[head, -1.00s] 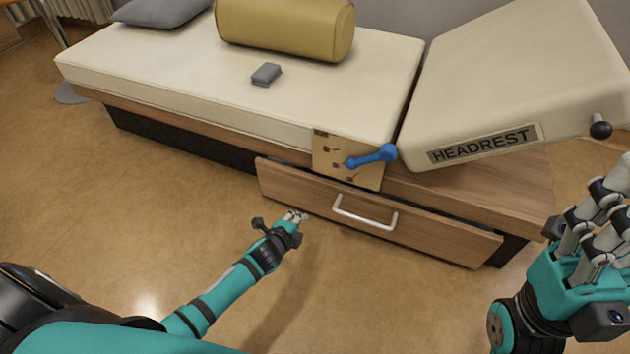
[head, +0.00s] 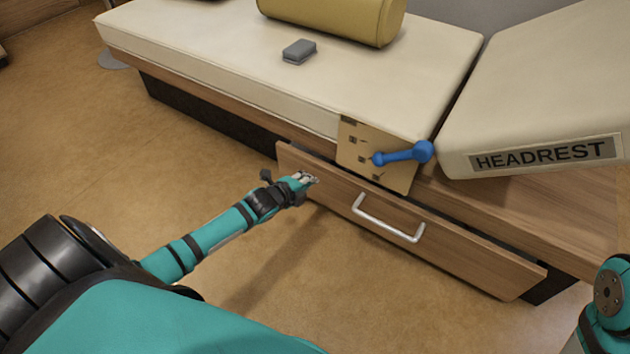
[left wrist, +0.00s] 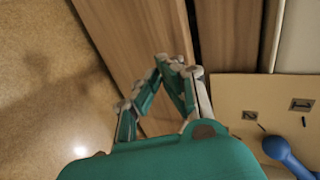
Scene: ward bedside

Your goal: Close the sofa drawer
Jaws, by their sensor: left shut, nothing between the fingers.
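The sofa drawer (head: 460,250) has a wooden front and a pale bar handle (head: 388,219). It stands a little out from the sofa base, with a dark gap along its top edge. My left gripper (head: 312,180) is shut and empty, at the left part of the drawer front, left of the handle. In the left wrist view its fingers (left wrist: 172,62) are in front of the drawer's wood (left wrist: 130,40); whether they touch it I cannot tell. My right gripper is out of view; only part of my right arm shows at the lower right.
The sofa top holds a grey block (head: 299,51) and a yellow bolster (head: 345,14). The raised headrest (head: 555,90) is at the right. The floor (head: 90,150) at the left is clear.

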